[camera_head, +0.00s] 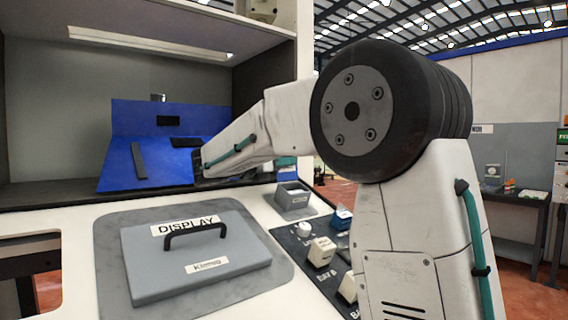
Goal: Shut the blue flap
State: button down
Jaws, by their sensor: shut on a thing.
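The blue flap (160,170) is a sloping blue panel on the front of a blue dispenser (130,117) inside the open cabinet. It leans outward at the bottom, away from the upright back part. A dark bar (138,160) lies on its left side and another dark piece (186,142) is at its top right. My gripper (199,168) is at the flap's right edge, shut on the flap. My own wrist and arm hide most of the fingers, so the exact grip point cannot be made out.
A grey panel lid marked DISPLAY (195,252) with a black handle lies on the white counter in front. A small grey box (293,199) and several block-like switches (321,252) are to its right.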

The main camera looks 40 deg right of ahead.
aim_at(302, 193)
jog(key=shift+s+m, duration=0.1)
jog(key=shift+m, duration=0.2)
jog(key=s+m, duration=0.1)
jog(key=m, duration=0.1)
jog(key=s+m, duration=0.1)
jog(key=m, duration=0.1)
jog(key=shift+r+m, duration=0.15)
jog(key=shift+m, duration=0.15)
jog(key=m, duration=0.1)
jog(key=s+m, duration=0.1)
jog(key=m, duration=0.1)
jog(key=s+m, duration=0.1)
jog(key=m, duration=0.1)
jog(key=shift+s+d+f, duration=0.1)
jog(key=shift+s+f, duration=0.15)
jog(key=shift+f, duration=0.15)
jog(key=m, duration=0.1)
jog(key=s+f+m, duration=0.1)
jog(key=m, duration=0.2)
jog(key=shift+s+f+m, duration=0.2)
jog(key=shift+s+m, duration=0.05)
jog(key=shift+m, duration=0.15)
jog(key=shift+s+f+m, duration=0.2)
jog(key=shift+f+m, duration=0.3)
jog(key=shift+m, duration=0.75)
jog(key=shift+s+f+m, duration=0.2)
jog(key=shift+f+m, duration=0.3)
jog(key=shift+m, duration=0.75)
